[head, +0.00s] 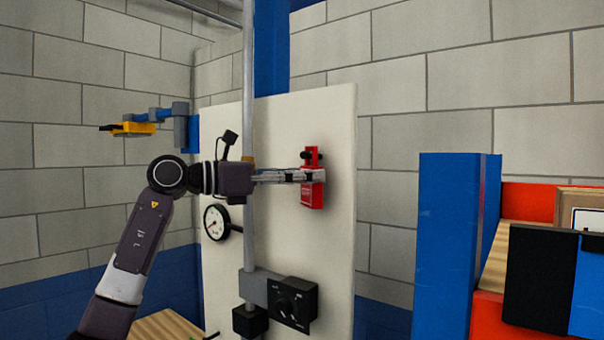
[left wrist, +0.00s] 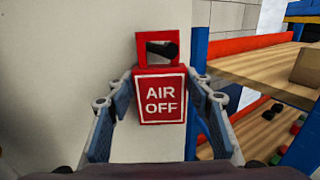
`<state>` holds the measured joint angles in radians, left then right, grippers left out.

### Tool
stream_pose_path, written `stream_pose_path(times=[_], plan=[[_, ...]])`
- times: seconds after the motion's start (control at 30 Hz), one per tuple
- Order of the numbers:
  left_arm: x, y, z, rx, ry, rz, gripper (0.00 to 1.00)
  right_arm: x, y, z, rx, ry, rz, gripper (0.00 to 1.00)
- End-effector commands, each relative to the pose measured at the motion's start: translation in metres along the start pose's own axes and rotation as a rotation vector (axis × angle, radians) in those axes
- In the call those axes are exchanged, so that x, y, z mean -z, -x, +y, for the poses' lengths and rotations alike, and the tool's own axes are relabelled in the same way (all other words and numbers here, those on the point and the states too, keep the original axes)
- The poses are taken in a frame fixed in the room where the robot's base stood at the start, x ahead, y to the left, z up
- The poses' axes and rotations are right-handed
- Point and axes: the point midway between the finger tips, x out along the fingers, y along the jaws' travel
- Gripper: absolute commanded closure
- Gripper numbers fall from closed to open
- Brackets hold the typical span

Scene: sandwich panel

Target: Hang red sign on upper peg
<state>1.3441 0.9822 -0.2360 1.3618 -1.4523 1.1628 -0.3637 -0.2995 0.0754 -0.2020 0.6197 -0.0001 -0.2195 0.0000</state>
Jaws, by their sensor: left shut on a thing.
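The red sign (head: 312,196) is upright in front of the cream panel (head: 340,240). My left gripper (head: 316,177) reaches it from the left and is shut on it. In the left wrist view the sign (left wrist: 160,112) reads "AIR OFF" and sits between the two fingers of my left gripper (left wrist: 160,84). A dark peg (left wrist: 168,49) shows in the opening at the sign's top. Dark peg ends (head: 305,155) also show by the sign's top in the head view. I cannot tell whether the sign's weight rests on the peg. My right gripper is out of view.
A grey vertical pipe (head: 249,120) runs in front of the panel, behind my left arm. A gauge (head: 216,222) and a black dial box (head: 292,303) are lower down. A blue post (head: 445,245) and shelving stand at right. A yellow-and-blue tool (head: 132,128) is at left.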

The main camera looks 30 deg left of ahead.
Motion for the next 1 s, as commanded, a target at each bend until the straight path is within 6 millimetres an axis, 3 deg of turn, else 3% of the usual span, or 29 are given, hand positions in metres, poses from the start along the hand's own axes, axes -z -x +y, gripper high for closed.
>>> stream_pose_path(times=[0.47,0.5,0.67,1.0], plan=[[0.0023,-0.0011,0.0002,0.0,0.001,0.005,0.78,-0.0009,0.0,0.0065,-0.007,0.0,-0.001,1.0],[0.0023,-0.0012,0.0002,0.0,0.001,0.005,0.5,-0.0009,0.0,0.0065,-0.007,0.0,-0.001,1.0],[0.0022,-0.0011,0.0003,0.0,0.001,0.005,0.33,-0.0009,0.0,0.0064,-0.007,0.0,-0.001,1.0],[0.0019,0.0017,0.0008,-0.001,0.001,0.004,0.33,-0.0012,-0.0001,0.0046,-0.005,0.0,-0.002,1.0]])
